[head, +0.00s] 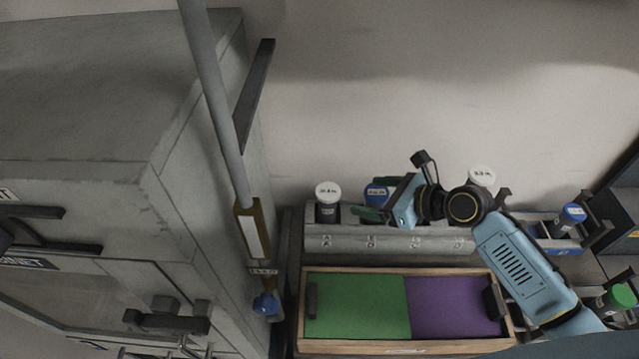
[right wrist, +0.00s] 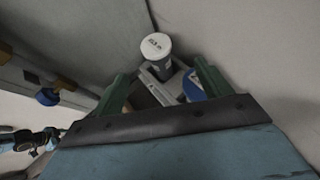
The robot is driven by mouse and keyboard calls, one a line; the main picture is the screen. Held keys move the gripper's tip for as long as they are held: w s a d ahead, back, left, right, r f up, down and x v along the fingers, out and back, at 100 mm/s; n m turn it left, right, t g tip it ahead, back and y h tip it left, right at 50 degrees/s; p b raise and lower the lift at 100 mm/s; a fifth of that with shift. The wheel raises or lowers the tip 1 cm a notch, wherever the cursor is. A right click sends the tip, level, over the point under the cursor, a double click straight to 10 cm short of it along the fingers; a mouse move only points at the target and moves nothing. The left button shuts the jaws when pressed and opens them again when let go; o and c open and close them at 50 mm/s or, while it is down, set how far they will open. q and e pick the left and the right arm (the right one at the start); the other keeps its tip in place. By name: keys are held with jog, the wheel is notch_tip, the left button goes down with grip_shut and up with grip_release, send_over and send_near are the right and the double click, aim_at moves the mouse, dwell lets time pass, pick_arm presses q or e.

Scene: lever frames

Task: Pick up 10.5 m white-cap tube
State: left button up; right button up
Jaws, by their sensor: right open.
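A white-cap tube (head: 328,190) with a dark body stands upright at the left end of the grey numbered rack (head: 345,240). It also shows in the right wrist view (right wrist: 156,46), beyond the fingers; its small cap print is hard to read. A second white-cap tube (head: 482,174) stands farther right, partly hidden by my right arm. A blue-cap tube (head: 377,193) is between them, close to my gripper. My right gripper (head: 359,211) is open, its green fingers pointing left towards the first tube, apart from it. In the right wrist view my gripper (right wrist: 162,84) is empty. My left gripper is not seen.
A wooden tray (head: 400,347) with green and purple halves lies in front of the rack. A grey cabinet (head: 90,200) and a long bar with a blue knob (head: 265,304) stand left. Blue-cap (head: 573,212) and green-cap (head: 621,296) tubes are at right.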

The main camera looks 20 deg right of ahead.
aim_at(330, 192)
jog(key=x, duration=0.6)
jog(key=shift+s+a+b, duration=0.25)
jog(key=shift+b, duration=0.1)
jog(key=x, duration=0.3)
jog(key=shift+a+r, duration=0.1)
jog(key=shift+r, duration=0.05)
jog(key=x, duration=0.2)
jog(key=shift+w+a+b, duration=0.15)
jog(key=shift+w+b, duration=0.05)
jog(key=shift+b, duration=0.1)
jog(key=shift+w+a+f, duration=0.25)
jog(key=shift+f, duration=0.1)
jog(key=c, duration=1.1)
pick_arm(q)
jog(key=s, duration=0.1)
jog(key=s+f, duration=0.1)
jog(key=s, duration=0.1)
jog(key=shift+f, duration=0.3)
pick_arm(e)
jog(key=shift+c, duration=0.7)
